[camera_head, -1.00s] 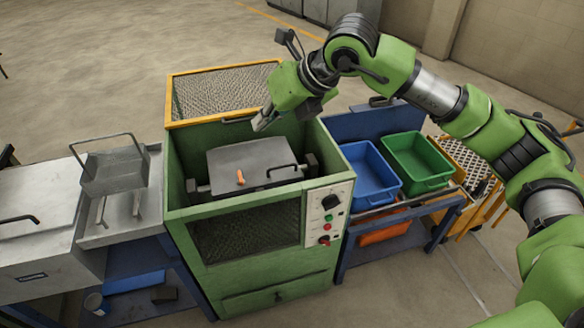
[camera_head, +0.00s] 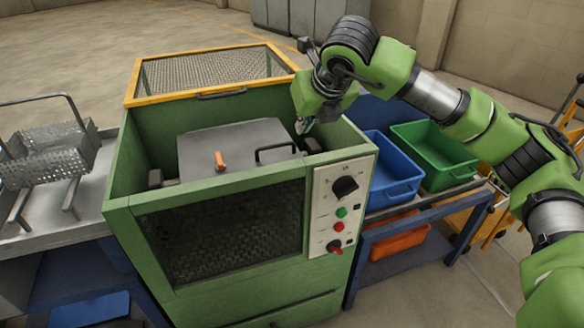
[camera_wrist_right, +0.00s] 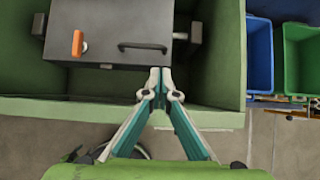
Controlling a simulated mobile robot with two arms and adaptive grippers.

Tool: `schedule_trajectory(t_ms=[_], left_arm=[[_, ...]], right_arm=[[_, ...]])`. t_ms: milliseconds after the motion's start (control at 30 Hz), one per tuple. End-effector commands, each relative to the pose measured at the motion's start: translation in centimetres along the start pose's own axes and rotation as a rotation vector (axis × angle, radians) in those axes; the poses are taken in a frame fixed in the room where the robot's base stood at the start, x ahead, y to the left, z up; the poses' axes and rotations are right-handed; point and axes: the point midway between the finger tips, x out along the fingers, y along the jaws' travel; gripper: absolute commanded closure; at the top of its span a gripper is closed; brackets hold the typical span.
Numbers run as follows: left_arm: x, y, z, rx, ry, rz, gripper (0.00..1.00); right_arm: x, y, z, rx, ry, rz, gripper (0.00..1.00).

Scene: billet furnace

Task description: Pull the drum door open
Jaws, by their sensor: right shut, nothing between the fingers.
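The grey drum door (camera_head: 240,146) lies shut on the drum inside the green machine (camera_head: 226,245). It has a black bar handle (camera_head: 277,151) on its right part and an orange latch (camera_head: 220,161) to the left of that. In the wrist view the door (camera_wrist_right: 108,22), handle (camera_wrist_right: 142,47) and latch (camera_wrist_right: 78,43) show ahead of the fingers. My right gripper (camera_head: 303,128) is over the machine's right rear part, apart from the handle. In the wrist view its fingertips (camera_wrist_right: 160,72) are together and empty, just short of the handle. My left gripper is out of view.
The yellow-framed mesh lid (camera_head: 215,73) stands raised behind the machine. A control panel (camera_head: 341,205) is on the front right. Blue (camera_head: 392,172) and green (camera_head: 436,154) bins stand to the right. A perforated basket (camera_head: 50,150) sits at the left. The machine's walls surround the drum.

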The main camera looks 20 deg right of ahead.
Motion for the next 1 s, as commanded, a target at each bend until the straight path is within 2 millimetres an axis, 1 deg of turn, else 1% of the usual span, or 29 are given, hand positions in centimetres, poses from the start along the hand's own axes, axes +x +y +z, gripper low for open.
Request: schedule_trajectory(t_ms=[33, 100, 267, 367, 733, 900, 1000], left_arm=[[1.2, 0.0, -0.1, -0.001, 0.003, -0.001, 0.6], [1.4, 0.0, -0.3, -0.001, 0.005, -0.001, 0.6], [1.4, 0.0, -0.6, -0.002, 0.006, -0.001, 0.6], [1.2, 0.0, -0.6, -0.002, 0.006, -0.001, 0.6], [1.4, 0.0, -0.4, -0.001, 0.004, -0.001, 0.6], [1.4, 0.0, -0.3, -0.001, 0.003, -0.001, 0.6], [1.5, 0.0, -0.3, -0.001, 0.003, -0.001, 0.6]], right_arm=[[1.3, -0.1, -1.0, 0.001, -0.001, -0.001, 1.0], [1.8, -0.1, -1.3, 0.001, -0.001, -0.002, 1.0], [2.3, -0.1, -1.5, 0.001, 0.0, -0.002, 1.0], [3.1, -0.1, -1.5, 0.002, 0.003, -0.002, 1.0], [9.6, -0.1, -1.5, 0.002, 0.003, -0.002, 1.0], [11.4, 0.0, -1.4, 0.001, 0.001, -0.001, 1.0], [11.8, -0.1, -1.4, 0.001, 0.0, -0.001, 1.0]])
